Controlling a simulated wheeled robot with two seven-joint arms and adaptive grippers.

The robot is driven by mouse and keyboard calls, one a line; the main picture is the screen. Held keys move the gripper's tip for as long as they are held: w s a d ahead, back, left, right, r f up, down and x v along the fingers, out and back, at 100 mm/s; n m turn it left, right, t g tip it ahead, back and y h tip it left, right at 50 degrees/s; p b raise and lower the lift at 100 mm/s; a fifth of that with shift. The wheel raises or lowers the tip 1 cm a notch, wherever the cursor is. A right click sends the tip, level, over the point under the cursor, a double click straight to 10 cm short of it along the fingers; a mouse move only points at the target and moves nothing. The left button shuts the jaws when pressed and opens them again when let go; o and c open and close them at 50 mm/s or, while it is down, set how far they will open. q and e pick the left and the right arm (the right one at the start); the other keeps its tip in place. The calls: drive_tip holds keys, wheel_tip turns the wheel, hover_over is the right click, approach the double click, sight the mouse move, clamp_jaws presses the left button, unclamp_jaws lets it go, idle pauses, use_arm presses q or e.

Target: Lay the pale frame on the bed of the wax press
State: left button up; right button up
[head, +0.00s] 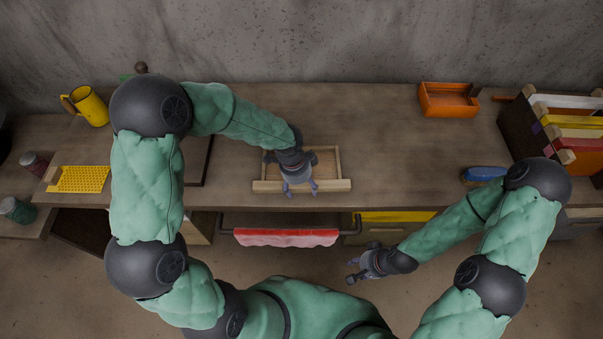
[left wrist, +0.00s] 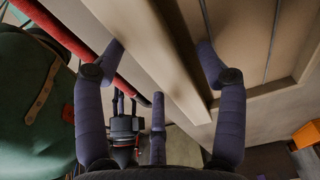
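The pale frame (head: 329,165) lies flat on the bench near its front edge, its long bar toward me. My left gripper (head: 301,189) is above that bar. In the left wrist view, the fingers of my left gripper (left wrist: 160,58) are spread on either side of the bar (left wrist: 150,50), with a gap visible at the right finger. Thin wires cross the frame's opening. My right gripper (head: 359,271) is open and empty, in front of the bench. The wax press is mostly hidden behind my left arm; a dark edge (head: 207,163) there may belong to it.
A yellow perforated sheet (head: 80,179), a yellow mug (head: 91,106) and jars (head: 17,209) are at the left. An orange tray (head: 447,103), a blue brush (head: 484,174) and a box of frames (head: 522,130) are at the right. A red cloth (head: 285,237) hangs on the front rail.

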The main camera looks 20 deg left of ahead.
use_arm(q)
drive_tip(key=c, duration=1.2)
